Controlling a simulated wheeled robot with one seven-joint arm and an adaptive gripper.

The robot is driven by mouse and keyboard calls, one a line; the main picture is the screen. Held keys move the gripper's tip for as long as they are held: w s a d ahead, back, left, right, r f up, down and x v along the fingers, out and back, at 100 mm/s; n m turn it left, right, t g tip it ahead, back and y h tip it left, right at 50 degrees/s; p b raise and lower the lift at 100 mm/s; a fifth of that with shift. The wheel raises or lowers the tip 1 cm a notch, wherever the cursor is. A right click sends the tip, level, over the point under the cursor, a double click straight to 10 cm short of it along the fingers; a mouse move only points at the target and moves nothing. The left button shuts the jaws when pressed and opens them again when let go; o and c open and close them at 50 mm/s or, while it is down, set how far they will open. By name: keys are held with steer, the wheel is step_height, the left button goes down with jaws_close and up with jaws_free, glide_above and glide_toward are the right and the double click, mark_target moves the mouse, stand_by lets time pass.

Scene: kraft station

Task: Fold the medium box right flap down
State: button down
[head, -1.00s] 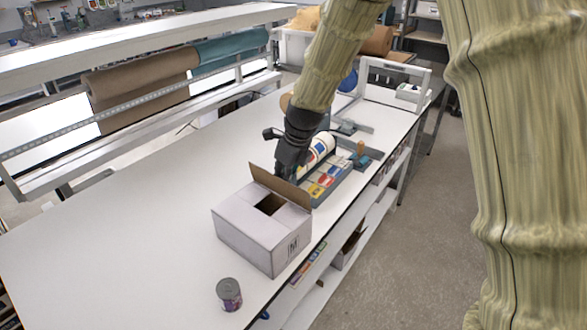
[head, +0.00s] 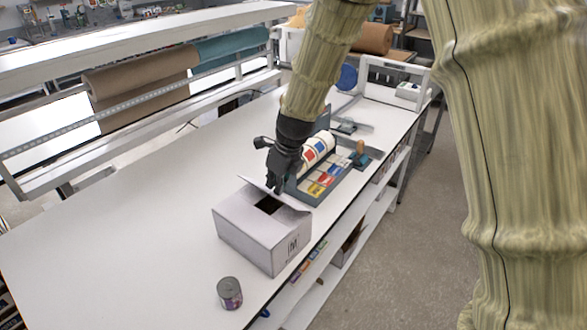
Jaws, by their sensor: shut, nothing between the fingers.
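The medium box (head: 262,238) is a white carton on the workbench. Its top is mostly covered, with a dark gap (head: 268,206) left in it. The flap (head: 290,199) on its far right side leans inward, low over the top, with its far left corner still raised. My gripper (head: 277,187) is black and shut, with nothing in it. It points down at the flap's outer side and appears to touch it, though the exact contact is hard to see.
A can (head: 229,293) stands on the white workbench (head: 120,235) in front of the box. A grey tray with colourful labels and a roll (head: 318,150) lies just behind the box and gripper. A stamp (head: 360,152) stands farther back. The bench's left side is clear.

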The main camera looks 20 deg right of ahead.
mark_target(272, 194)
steer(key=shift+s+a+f, duration=0.25)
steer(key=shift+s+a, duration=0.1)
steer(key=shift+a, duration=0.15)
steer(key=shift+f, duration=0.1)
steer(key=shift+s+a+f, duration=0.15)
steer(key=shift+a+f, duration=0.05)
steer(key=shift+f, duration=0.2)
steer(key=shift+s+a+f, duration=0.15)
steer(key=shift+f, duration=0.25)
steer(key=shift+f, duration=0.25)
stand_by(0.4)
steer(key=shift+r, duration=0.1)
step_height(272, 194, up, 7)
steer(key=p, duration=0.6)
steer(key=shift+r, duration=0.95)
